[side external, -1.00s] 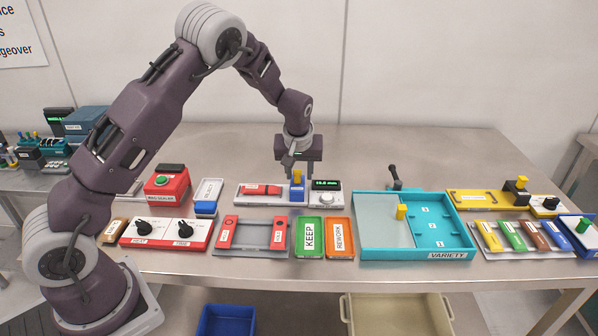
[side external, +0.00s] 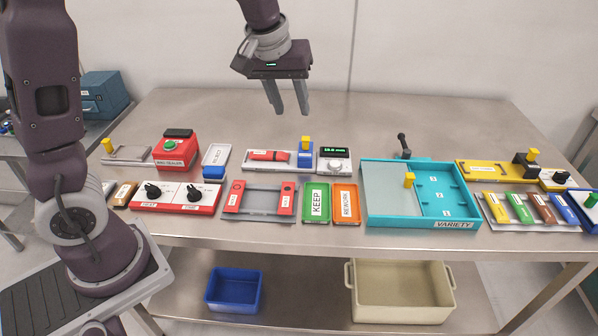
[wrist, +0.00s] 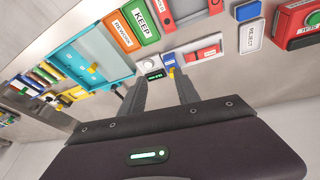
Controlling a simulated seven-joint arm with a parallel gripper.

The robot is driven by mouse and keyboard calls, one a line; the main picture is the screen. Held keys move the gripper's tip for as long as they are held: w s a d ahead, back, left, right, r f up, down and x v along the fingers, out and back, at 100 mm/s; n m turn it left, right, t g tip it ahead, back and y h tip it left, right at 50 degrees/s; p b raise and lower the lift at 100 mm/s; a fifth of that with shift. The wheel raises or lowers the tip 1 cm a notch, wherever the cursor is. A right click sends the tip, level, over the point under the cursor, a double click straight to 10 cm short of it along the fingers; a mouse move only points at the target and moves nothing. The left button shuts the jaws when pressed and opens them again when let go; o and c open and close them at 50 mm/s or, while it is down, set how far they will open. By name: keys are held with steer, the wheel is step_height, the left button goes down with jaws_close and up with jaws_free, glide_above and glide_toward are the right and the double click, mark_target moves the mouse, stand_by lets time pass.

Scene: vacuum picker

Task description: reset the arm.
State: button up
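My gripper (side external: 288,97) hangs in the air above the back of the steel table, its two fingers pointing down and apart with nothing between them. Below it on the table lies a white station with a red block (side external: 270,155), a blue block with a yellow knob (side external: 305,150) and a green-lit display (side external: 335,153). In the wrist view my gripper (wrist: 160,85) is also open and empty, with the yellow knob (wrist: 171,71) seen beyond its fingertips. The fingers are clear of everything.
The teal VARIETY tray (side external: 452,225) is at right, beside the green KEEP (side external: 316,203) and orange REWORK (side external: 346,204) trays. The red bag sealer (side external: 175,152) and HEAT/TIME knob panel (side external: 176,198) are at left. A blue bin (side external: 234,290) and beige bin (side external: 402,292) sit below. The table's back is clear.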

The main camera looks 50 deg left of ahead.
steer(key=s+d+r+m, duration=0.1)
steer(key=s+d+m, duration=0.1)
steer(key=s, duration=0.6)
steer(key=s+d+r+m+t, duration=0.1)
steer(key=s+d+m, duration=0.1)
steer(key=s, duration=0.6)
steer(key=s+d+r+m+h, duration=0.1)
steer(key=s+d+r+m, duration=0.1)
steer(key=s, duration=0.7)
steer(key=shift+d+m+t, duration=0.25)
steer(key=shift+m+t, duration=0.15)
